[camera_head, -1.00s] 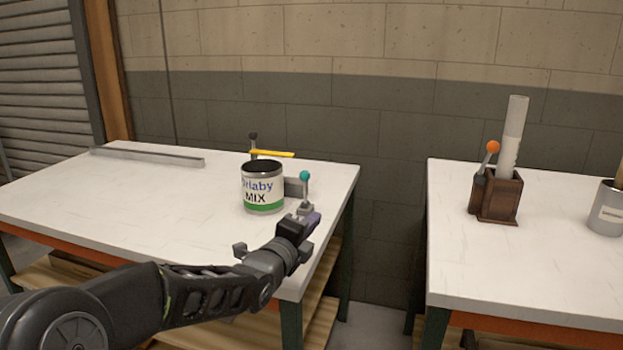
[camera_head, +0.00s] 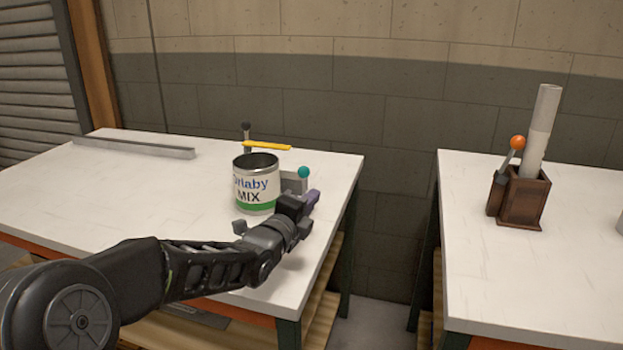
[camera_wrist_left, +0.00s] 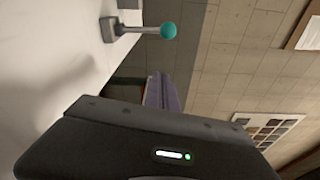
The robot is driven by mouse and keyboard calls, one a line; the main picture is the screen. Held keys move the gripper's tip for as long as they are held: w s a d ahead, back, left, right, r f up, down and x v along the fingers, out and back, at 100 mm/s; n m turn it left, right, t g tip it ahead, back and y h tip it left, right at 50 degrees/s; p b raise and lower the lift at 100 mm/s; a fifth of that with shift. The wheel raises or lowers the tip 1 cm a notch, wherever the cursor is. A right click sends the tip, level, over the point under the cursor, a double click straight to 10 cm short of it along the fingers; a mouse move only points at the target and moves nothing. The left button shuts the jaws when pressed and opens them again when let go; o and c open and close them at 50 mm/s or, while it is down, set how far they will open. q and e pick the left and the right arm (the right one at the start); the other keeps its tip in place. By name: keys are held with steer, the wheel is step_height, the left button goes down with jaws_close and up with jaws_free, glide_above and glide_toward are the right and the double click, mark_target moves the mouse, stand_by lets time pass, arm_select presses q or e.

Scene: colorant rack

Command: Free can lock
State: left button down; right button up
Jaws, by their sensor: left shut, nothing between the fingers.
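The open metal can (camera_head: 256,190), with a white and green label reading MIX, stands upright on the left table. Just right of it is a grey block (camera_head: 291,181) and a lever with a teal ball knob (camera_head: 304,172). In the left wrist view the lever's knob (camera_wrist_left: 168,30) shows at the top, with its stem running left to a small grey base (camera_wrist_left: 110,29). My left gripper (camera_head: 312,198) is shut and empty, just in front of the knob in the head view. A purple finger (camera_wrist_left: 163,92) shows below the knob, apart from it. My right gripper is out of view.
A yellow bar (camera_head: 267,146) on a dark post stands behind the can. A grey metal rail (camera_head: 135,148) lies at the back left. On the right table (camera_head: 570,270), a brown holder (camera_head: 524,199) carries a white tube and an orange-knobbed lever. A gap separates the tables.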

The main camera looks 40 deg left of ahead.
mark_target(304, 172)
arm_select(q)
steer(key=w+a, duration=0.2)
steer(key=w, duration=0.7)
steer(key=a, duration=0.1)
steer(key=s+a, duration=0.1)
steer(key=a, duration=0.1)
steer(key=shift+s+a+r+p, duration=0.15)
steer(key=shift+s+r+p, duration=0.1)
steer(key=shift+p, duration=0.1)
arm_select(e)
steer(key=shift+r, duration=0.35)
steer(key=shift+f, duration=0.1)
